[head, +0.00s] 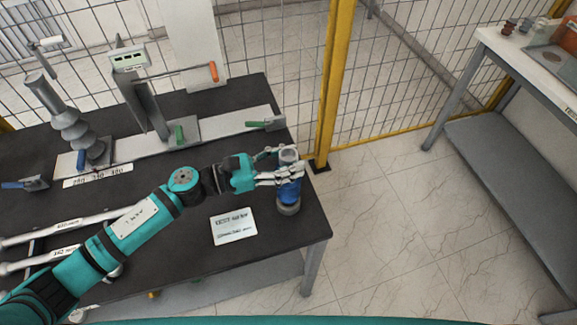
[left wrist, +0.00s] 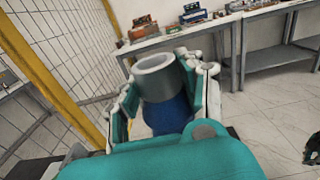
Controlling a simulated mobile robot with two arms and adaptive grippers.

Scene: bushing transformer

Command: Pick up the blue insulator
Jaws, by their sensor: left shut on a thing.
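The blue insulator (head: 289,193) is near the right edge of the dark table, with a grey top and a grey base. My left gripper (head: 280,173) is shut around its upper part from the left. In the left wrist view the blue insulator (left wrist: 168,112) stands between the two fingers, its grey hollow top facing up. I cannot tell whether its base touches the table.
The dark table (head: 180,215) carries a printed sign (head: 234,226), a clamp fixture (head: 140,90) and a grey ribbed insulator (head: 75,125). A yellow post (head: 333,80) and mesh fence stand behind. A second table (head: 520,50) is at the right, with clear floor between.

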